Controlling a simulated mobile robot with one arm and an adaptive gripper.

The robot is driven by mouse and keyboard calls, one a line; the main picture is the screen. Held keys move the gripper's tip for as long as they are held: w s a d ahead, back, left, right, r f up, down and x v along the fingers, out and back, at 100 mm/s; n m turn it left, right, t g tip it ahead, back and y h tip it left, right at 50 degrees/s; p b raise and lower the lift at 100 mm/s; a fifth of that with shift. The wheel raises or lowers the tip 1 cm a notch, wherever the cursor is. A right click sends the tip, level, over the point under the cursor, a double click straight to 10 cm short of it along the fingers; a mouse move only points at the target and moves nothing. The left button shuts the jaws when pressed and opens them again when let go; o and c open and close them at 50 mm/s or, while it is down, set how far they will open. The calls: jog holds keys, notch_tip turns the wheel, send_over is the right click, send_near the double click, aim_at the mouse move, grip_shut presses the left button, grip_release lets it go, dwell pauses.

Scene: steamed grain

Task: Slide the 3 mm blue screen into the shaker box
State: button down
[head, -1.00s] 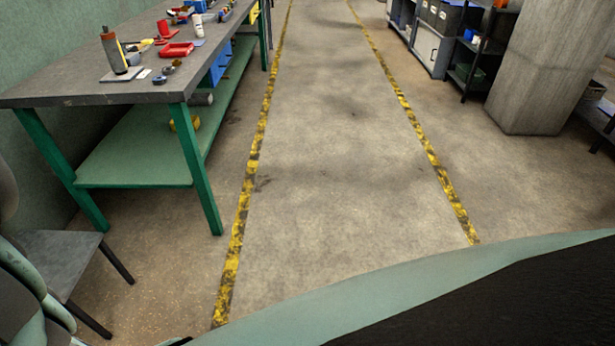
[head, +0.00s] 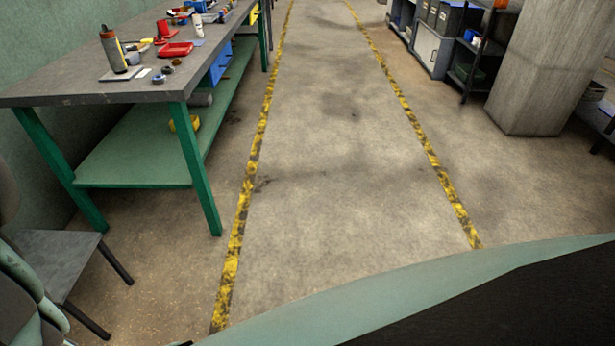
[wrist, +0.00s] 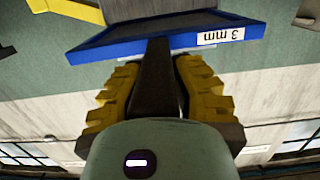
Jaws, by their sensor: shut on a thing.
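The 3 mm blue screen (wrist: 110,41) shows at the top of the wrist view as a blue frame with a white "3 mm" label. I cannot make out the shaker box in either view. The gripper and screen are not in the head view.
A green-legged workbench (head: 60,93) with tools and a red tray (head: 176,49) stands left, a grey chair (head: 55,262) before it. Shelving and a concrete pillar (head: 540,75) stand right. The floor between yellow lines is clear. A yellow part (wrist: 70,10) shows beside the screen.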

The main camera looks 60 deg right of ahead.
jog(key=shift+r+b+x, duration=0.2)
jog(key=shift+b+x, duration=0.55)
jog(key=shift+x, duration=0.4)
jog(key=shift+r+b+x, duration=0.25)
jog(key=shift+b+x, duration=0.45)
jog(key=shift+x, duration=0.5)
jog(key=shift+w+a, duration=0.1)
